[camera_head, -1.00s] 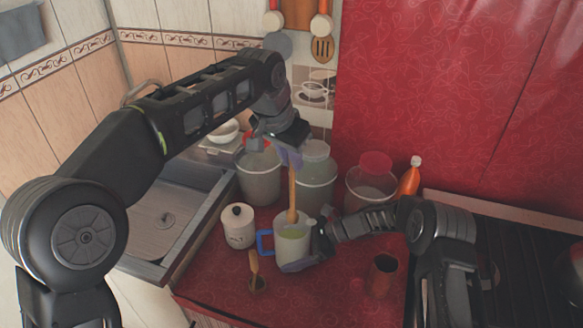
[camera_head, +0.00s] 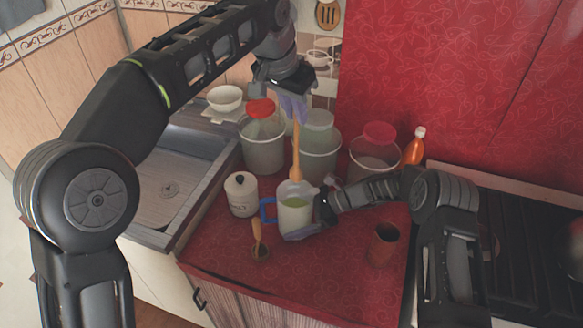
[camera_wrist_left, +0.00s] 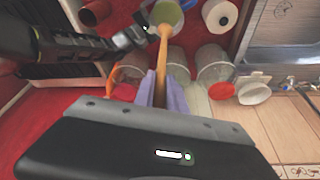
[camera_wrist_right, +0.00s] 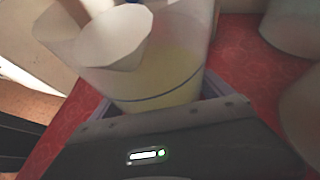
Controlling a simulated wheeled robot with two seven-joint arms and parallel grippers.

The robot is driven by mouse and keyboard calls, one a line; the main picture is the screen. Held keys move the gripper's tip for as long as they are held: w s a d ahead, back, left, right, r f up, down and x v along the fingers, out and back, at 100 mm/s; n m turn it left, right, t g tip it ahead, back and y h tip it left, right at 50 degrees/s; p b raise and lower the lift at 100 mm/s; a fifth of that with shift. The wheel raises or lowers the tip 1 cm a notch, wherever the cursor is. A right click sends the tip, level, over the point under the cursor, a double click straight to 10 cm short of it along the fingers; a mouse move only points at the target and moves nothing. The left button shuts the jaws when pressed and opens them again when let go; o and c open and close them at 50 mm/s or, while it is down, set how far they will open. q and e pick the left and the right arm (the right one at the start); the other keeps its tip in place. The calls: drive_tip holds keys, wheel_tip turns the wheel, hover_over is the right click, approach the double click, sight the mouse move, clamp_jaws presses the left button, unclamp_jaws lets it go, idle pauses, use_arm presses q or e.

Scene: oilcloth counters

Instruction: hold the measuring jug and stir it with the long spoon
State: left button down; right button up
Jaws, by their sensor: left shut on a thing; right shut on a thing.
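The long wooden spoon (camera_head: 296,155) hangs nearly upright from my left gripper (camera_head: 293,108), which is shut on its upper end. The spoon also shows in the left wrist view (camera_wrist_left: 175,65). Its lower end is at the back rim of the measuring jug (camera_head: 295,213); I cannot tell whether it dips inside. The jug is clear, upright on the red counter, with a blue handle on the left and pale yellow-green liquid inside. My right gripper (camera_head: 314,214) is shut on the jug from the right. The right wrist view shows the jug's wall and liquid close up (camera_wrist_right: 165,80).
A white lidded canister (camera_head: 242,196) stands left of the jug, with a small wooden-handled utensil (camera_head: 258,243) in front. Several tubs (camera_head: 264,152) stand behind. A brown cup (camera_head: 384,245) is at right, the sink (camera_head: 165,190) at left. The front counter is clear.

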idle(0.3)
drive_tip(key=o, duration=0.7)
drive_tip(key=v, duration=1.2)
